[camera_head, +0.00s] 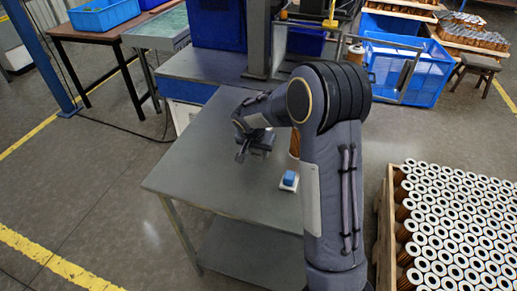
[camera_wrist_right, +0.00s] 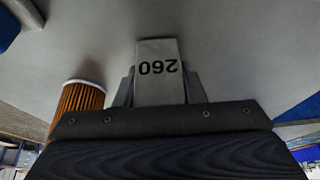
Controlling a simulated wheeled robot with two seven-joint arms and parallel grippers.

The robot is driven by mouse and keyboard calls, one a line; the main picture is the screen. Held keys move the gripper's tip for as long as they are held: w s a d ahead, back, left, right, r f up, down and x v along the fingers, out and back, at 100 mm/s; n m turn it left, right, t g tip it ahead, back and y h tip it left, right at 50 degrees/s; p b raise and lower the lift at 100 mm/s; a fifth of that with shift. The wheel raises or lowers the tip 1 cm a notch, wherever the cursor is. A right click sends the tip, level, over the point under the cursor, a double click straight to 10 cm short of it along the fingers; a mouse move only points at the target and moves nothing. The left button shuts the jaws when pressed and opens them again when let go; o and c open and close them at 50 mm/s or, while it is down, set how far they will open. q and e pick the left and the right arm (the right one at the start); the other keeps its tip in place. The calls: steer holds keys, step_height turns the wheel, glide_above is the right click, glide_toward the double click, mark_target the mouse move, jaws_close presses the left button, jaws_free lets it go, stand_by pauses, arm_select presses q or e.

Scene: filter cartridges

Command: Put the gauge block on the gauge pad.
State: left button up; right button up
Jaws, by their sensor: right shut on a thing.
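A grey block marked 260 (camera_wrist_right: 158,62), which I take for the gauge block, sits between the two fingers of my right gripper (camera_wrist_right: 160,88) in the right wrist view. The gripper is shut on it. In the head view my right gripper (camera_head: 250,149) is over the grey table (camera_head: 195,165); the block cannot be made out clearly there. A small white base with a blue top (camera_head: 289,180) stands on the table, nearer the front and right of the gripper. I cannot tell for sure which item is the gauge pad. My left gripper is not in view.
A brown pleated filter cartridge (camera_wrist_right: 78,103) stands beside the gripper; in the head view it is partly hidden behind my arm (camera_head: 294,143). A wooden crate (camera_head: 384,225) of many cartridges is at the right. The table's left part is clear.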

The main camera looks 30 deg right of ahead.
steer(key=o, duration=1.2)
